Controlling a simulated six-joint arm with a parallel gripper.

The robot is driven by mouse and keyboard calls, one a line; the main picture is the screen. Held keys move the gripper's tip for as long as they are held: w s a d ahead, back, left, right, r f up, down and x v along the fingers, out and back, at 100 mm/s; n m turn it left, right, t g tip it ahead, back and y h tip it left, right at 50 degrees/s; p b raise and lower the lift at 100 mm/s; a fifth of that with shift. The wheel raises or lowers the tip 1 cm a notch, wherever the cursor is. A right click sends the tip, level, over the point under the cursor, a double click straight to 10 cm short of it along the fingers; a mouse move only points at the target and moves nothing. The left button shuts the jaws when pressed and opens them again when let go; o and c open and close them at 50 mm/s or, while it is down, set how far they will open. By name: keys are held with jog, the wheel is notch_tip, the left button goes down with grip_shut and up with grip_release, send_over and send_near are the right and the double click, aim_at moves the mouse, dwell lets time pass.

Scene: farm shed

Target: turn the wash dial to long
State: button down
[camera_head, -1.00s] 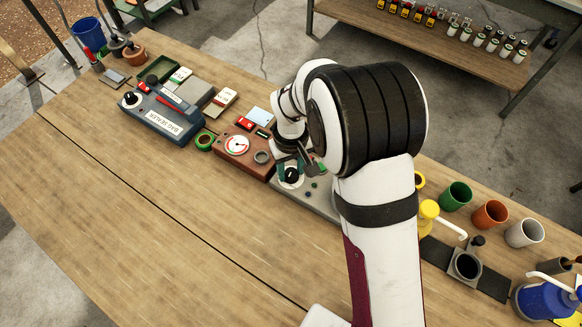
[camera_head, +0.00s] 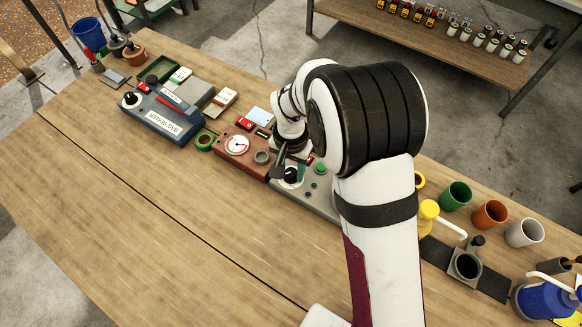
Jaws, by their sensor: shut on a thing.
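The wash dial (camera_head: 291,176) is a black knob on a pale round plate, on the grey wash panel (camera_head: 322,202) in the middle of the bench. My gripper (camera_head: 283,168) comes down over the dial from behind and is shut on it. My arm hides the right and back parts of the panel. The dial's markings and pointer are too small to read.
A red-brown box with a gauge (camera_head: 237,146) stands close to the panel's left. The blue bag sealer (camera_head: 163,113) is farther left. A yellow bottle (camera_head: 428,214) and several cups (camera_head: 490,213) stand to the right. The front bench top (camera_head: 170,215) is clear.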

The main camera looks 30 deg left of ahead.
aim_at(291, 172)
jog(key=shift+m, duration=0.5)
jog(key=shift+c, duration=2.1)
grip_release()
notch_tip(291, 172, up, 16)
jog(key=shift+f, duration=0.1)
